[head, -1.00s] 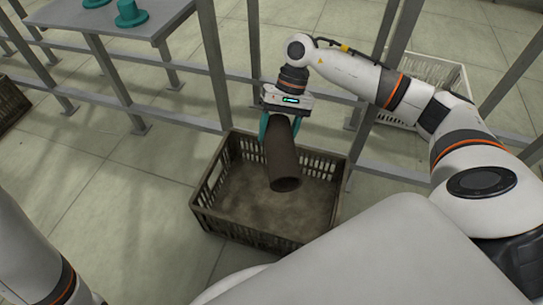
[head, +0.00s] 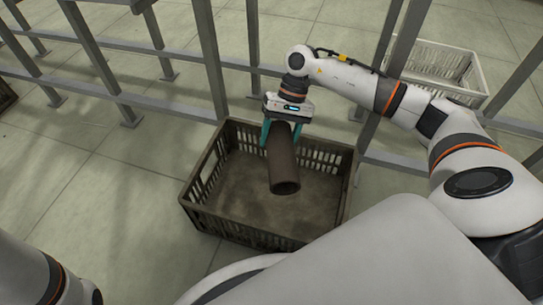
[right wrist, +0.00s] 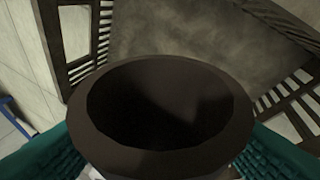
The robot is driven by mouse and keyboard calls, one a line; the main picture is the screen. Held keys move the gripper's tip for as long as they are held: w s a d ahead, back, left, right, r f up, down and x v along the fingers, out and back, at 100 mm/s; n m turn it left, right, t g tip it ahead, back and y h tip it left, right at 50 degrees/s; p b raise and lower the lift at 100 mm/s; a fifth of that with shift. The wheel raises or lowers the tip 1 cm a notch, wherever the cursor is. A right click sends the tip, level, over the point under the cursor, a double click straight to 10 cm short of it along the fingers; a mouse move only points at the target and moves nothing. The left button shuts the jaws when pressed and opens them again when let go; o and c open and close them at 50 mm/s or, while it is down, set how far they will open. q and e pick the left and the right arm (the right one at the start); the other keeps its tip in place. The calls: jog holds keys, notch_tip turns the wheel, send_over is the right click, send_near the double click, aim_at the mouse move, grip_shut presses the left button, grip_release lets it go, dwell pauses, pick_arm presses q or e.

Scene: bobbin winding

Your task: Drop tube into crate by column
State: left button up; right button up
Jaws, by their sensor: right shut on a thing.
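A dark brown hollow tube (head: 283,165) is held by my right gripper (head: 281,135), whose teal fingers are shut on its upper end. The tube hangs over the brown slatted crate (head: 205,212), tilted, with its open lower end toward me. In the right wrist view the tube's open end (right wrist: 168,150) fills the lower middle, between the teal fingers, and the crate's floor (right wrist: 185,40) shows beyond it. The crate looks empty apart from the tube above it. How far the tube is from the crate floor is hard to tell. My left gripper is out of view; only part of my left arm shows.
A grey metal frame with posts (head: 211,60) and rails runs behind the crate. A white crate (head: 430,65) stands behind the frame at the right. Part of another dark crate (head: 5,95) shows at the left edge. The floor left of the crate is clear.

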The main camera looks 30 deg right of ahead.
aim_at(283, 125)
jog(key=shift+f, duration=0.3)
jog(key=o, duration=1.1)
jog(key=p+v, duration=0.4)
jog(key=v, duration=0.3)
jog(key=shift+d+r+p, duration=0.1)
jog(key=shift+r+p, duration=0.2)
jog(key=shift+r, duration=0.05)
jog(key=shift+f, duration=0.1)
